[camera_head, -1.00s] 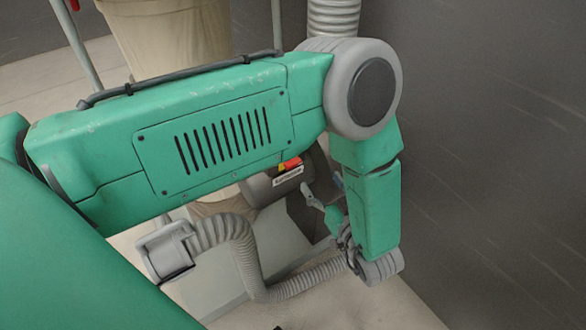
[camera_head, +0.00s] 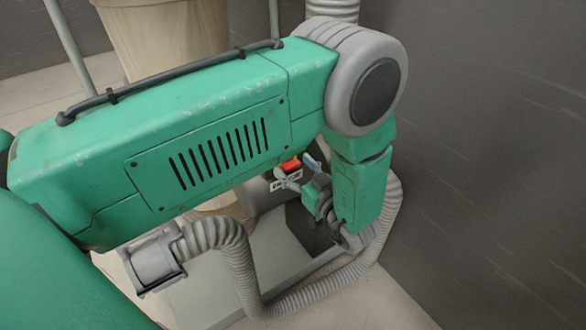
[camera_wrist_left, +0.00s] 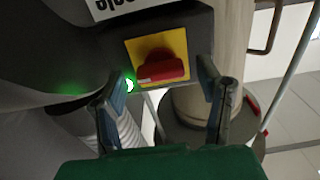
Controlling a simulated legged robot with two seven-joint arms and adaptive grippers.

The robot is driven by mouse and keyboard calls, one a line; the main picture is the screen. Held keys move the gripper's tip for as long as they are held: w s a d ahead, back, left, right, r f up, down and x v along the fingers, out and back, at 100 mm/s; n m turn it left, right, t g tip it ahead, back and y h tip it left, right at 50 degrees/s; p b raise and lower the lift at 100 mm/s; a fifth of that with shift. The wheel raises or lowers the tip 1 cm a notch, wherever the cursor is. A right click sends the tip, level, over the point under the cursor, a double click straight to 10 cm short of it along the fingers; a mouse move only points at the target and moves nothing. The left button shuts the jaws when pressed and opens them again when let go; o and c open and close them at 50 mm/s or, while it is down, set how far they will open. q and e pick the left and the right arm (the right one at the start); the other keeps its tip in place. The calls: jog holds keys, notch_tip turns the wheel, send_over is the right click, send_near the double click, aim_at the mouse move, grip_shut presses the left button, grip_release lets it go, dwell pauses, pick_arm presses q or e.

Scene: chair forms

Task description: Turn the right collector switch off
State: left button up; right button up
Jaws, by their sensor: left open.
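The collector switch is a red rotary knob (camera_wrist_left: 160,68) on a yellow plate (camera_wrist_left: 133,47), set in a dark grey housing (camera_wrist_left: 88,62). A green light (camera_wrist_left: 129,85) glows beside the plate. In the head view the red switch (camera_head: 291,164) shows just below my green left arm. My left gripper (camera_wrist_left: 168,92) is open, its two fingers on either side of and below the knob in the wrist view; I cannot tell whether they touch it. In the head view the left gripper (camera_head: 300,172) is close to the switch. My right gripper is not in view.
A grey ribbed hose (camera_head: 240,262) loops around below the arm. A beige collector bag (camera_head: 165,38) and metal posts (camera_head: 72,45) stand behind. A dark wall (camera_head: 490,160) rises close on the right. Pale floor (camera_head: 385,300) is open at the lower right.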

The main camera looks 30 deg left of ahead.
pick_arm(q)
jog(key=shift+w+a+r, duration=0.1)
jog(key=shift+w+a, duration=0.05)
jog(key=shift+a, duration=0.15)
jog(key=shift+a, duration=0.1)
jog(key=shift+c, duration=0.9)
jog(key=c, duration=1)
jog(key=shift+o, duration=0.2)
